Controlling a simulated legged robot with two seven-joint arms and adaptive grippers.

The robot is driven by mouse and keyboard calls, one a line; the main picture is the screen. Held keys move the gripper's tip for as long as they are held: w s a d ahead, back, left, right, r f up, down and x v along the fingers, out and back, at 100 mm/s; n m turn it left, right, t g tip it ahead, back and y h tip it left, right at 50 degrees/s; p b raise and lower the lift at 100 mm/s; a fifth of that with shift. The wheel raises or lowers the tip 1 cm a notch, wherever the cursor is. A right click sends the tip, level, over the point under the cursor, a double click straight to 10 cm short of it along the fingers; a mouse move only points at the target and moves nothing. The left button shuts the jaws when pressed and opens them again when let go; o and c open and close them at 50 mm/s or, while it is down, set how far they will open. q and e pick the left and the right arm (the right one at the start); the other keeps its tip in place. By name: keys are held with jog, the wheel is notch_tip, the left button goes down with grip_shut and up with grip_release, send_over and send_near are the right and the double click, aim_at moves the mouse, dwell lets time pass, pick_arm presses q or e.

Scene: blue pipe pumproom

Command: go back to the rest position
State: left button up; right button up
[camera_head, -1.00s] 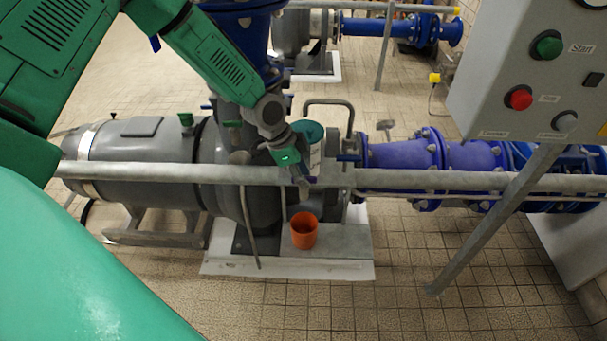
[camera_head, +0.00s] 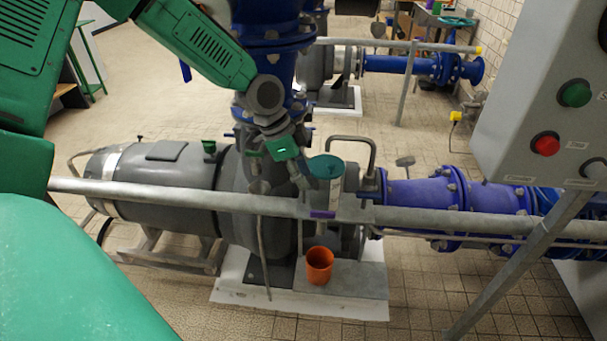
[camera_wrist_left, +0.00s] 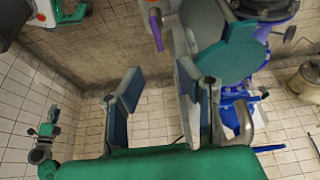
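My left arm comes in from the upper left of the head view. Its gripper (camera_head: 303,189) points down, just above the grey railing (camera_head: 150,195) and left of a teal round disc (camera_head: 326,166). In the left wrist view the two fingers of my left gripper (camera_wrist_left: 165,100) are spread apart, with tiled floor between them and nothing held. The teal disc (camera_wrist_left: 228,50) shows there beyond the right finger. My right gripper is not in view.
A purple piece (camera_head: 322,214) is on the railing. An orange cup (camera_head: 319,265) stands on the pump base below. A grey control box (camera_head: 545,90) with buttons is at the right. Blue pipes (camera_head: 425,195) run right from the grey pump (camera_head: 180,180). Tiled floor in front is clear.

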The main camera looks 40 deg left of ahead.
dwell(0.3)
pick_arm(q)
jog(key=s+d+f+n+g+b, duration=0.1)
jog(key=s+d+f+n+b, duration=0.2)
jog(key=s+f, duration=0.4)
jog(key=s+d+f+n+g, duration=0.1)
jog(key=s+d+f+n, duration=0.1)
jog(key=s+d+f, duration=0.55)
jog(key=s+a+f+n+y+b, duration=0.3)
jog(key=s+f+n, duration=0.2)
jog(key=s+f, duration=0.5)
jog(key=s, duration=0.3)
jog(key=shift+s+f+n+y, duration=0.2)
jog(key=shift+n+y, duration=0.1)
jog(key=shift+y, duration=0.1)
jog(key=shift+w+d, duration=0.2)
